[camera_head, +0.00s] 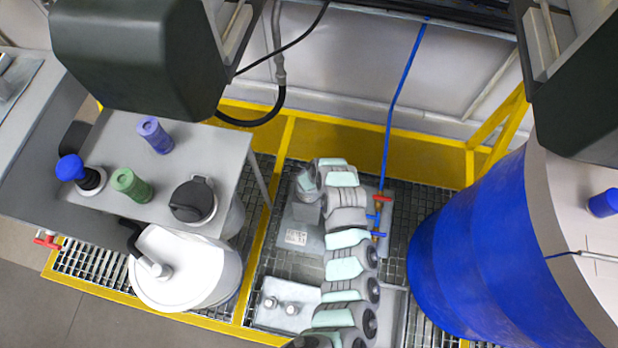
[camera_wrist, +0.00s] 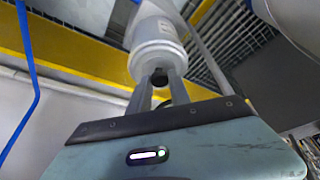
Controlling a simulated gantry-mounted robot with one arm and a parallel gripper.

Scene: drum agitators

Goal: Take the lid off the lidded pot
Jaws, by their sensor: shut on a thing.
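In the wrist view, a pale, stepped round lidded pot (camera_wrist: 155,50) stands beyond my gripper (camera_wrist: 160,78). The lid (camera_wrist: 157,66) has a dark knob, which sits between my two grey fingers. My gripper is shut on this knob. The frame does not clearly show a gap between the lid and the pot body. In the head view I cannot make out my gripper, and I cannot tell surely which container there is this pot.
In the head view, a grey table (camera_head: 215,150) carries a blue cylinder (camera_head: 155,136), a green cylinder (camera_head: 132,185), a dark-capped container (camera_head: 192,200) and a blue-topped item (camera_head: 72,168). A white drum (camera_head: 205,265) stands in front. A large blue drum (camera_head: 490,250) stands right.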

